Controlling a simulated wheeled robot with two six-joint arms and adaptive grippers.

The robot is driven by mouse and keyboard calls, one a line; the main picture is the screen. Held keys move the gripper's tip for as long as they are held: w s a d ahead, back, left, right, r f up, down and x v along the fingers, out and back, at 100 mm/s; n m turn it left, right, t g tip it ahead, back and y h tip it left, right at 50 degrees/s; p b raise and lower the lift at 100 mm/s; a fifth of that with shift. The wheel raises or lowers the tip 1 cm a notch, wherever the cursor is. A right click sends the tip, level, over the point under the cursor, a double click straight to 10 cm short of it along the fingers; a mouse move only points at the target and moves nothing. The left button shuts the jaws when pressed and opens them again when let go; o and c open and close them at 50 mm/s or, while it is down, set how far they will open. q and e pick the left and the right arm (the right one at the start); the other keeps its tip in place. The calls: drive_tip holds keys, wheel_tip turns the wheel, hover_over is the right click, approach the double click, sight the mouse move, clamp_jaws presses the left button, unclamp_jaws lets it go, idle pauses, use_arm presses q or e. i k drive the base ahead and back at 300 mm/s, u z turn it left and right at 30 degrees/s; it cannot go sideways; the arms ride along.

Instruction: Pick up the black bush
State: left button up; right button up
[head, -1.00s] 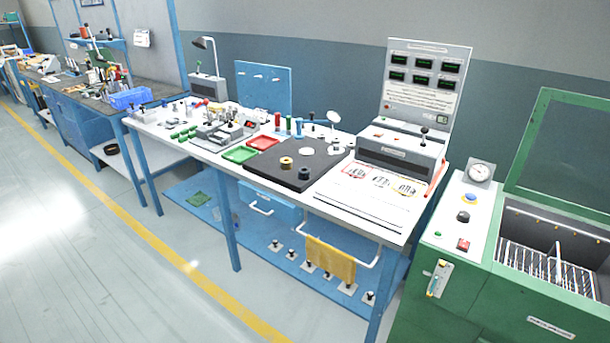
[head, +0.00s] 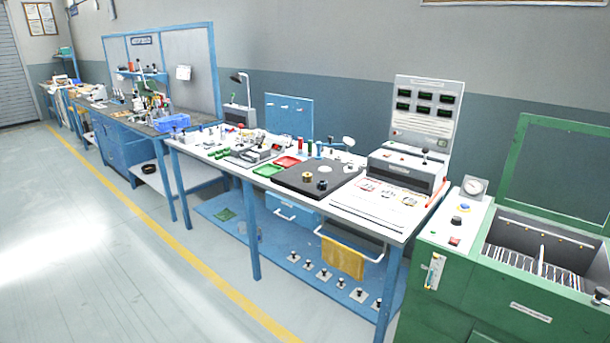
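A small dark bush (head: 322,185), black or dark blue-grey, stands on the dark flat plate (head: 290,181) on the white-topped bench. A brass-coloured bush (head: 307,176) stands just behind it to the left, close by. The dark bush is small in the picture, so its fine shape is hard to tell. Neither of my grippers shows in the head view.
Red (head: 287,161) and green (head: 267,170) trays lie left of the plate. A grey gauge unit (head: 405,168) stands to its right. A yellow cloth (head: 342,258) hangs on the front rail. A green machine (head: 470,270) stands at the right. Floor at front left is clear.

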sight(322, 184)
drive_tip(key=u, duration=0.15)
drive_tip(key=i, duration=1.05)
drive_tip(key=z, duration=0.85)
drive_tip(key=i, duration=0.65)
drive_tip(key=z, duration=0.75)
